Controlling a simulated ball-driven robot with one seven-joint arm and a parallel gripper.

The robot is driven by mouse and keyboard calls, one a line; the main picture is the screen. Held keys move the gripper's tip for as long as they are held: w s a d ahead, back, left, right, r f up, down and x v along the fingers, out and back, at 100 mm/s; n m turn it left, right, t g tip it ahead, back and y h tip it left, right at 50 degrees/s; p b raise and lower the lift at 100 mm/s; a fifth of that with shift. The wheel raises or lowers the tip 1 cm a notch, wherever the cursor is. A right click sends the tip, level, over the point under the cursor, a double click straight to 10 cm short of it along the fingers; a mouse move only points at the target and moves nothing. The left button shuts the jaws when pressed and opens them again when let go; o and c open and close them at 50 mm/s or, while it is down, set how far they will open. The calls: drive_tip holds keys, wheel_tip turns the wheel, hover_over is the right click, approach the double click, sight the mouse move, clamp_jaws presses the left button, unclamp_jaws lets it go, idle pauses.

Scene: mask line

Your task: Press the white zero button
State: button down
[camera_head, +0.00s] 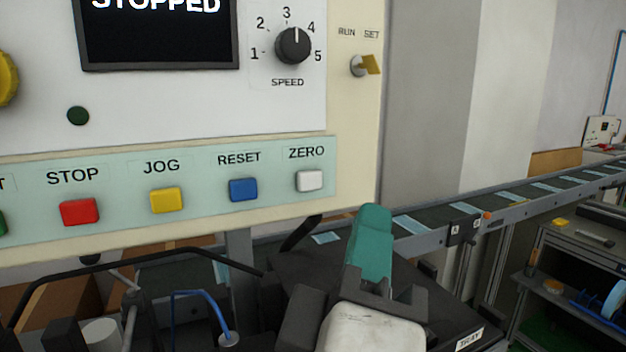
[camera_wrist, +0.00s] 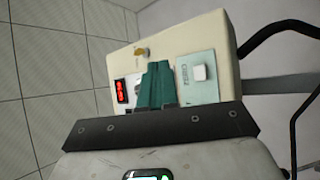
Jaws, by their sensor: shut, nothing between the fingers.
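The white ZERO button (camera_head: 310,181) is at the right end of the pale green button strip on the control panel. It also shows in the wrist view (camera_wrist: 199,73), just right of my gripper's fingers. My gripper (camera_head: 376,208) has teal fingers, shut and empty. In the head view the fingers are below and to the right of the button and look apart from it. In the wrist view my gripper (camera_wrist: 158,64) points at the panel and hides part of its middle.
The blue RESET button (camera_head: 243,189), yellow JOG button (camera_head: 166,200) and red STOP button (camera_head: 79,212) sit left along the strip. The SPEED knob (camera_head: 293,45) and RUN/SET switch (camera_head: 366,65) are above. The display (camera_head: 156,30) reads STOPPED. A conveyor (camera_head: 500,208) runs behind, right.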

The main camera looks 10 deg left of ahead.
drive_tip(key=shift+w, duration=0.1)
drive_tip(key=shift+w+a+b, duration=0.35)
drive_tip(key=shift+w+a, duration=0.45)
drive_tip(key=shift+w, duration=0.4)
drive_tip(key=shift+w+a+b, duration=0.35)
drive_tip(key=shift+w+a, duration=0.45)
drive_tip(key=shift+w, duration=0.4)
drive_tip(key=shift+w+a+b, duration=0.35)
drive_tip(key=shift+w+a, duration=0.45)
drive_tip(key=shift+w, duration=0.4)
drive_tip(key=shift+w+a, duration=0.25)
drive_tip(key=shift+w, duration=0.1)
drive_tip(key=shift+w+a+b, duration=0.25)
drive_tip(key=shift+w+b, duration=0.05)
drive_tip(key=shift+w, duration=0.1)
idle(0.3)
drive_tip(key=shift+s, duration=0.1)
drive_tip(key=shift+s+d, duration=0.45)
drive_tip(key=shift+s, duration=0.2)
drive_tip(key=shift+s+d+p, duration=0.45)
drive_tip(key=shift+s+d, duration=0.3)
drive_tip(key=shift+s, duration=0.3)
drive_tip(key=shift+s+d+p, duration=0.4)
drive_tip(key=shift+s+d, duration=0.3)
drive_tip(key=shift+s, duration=0.35)
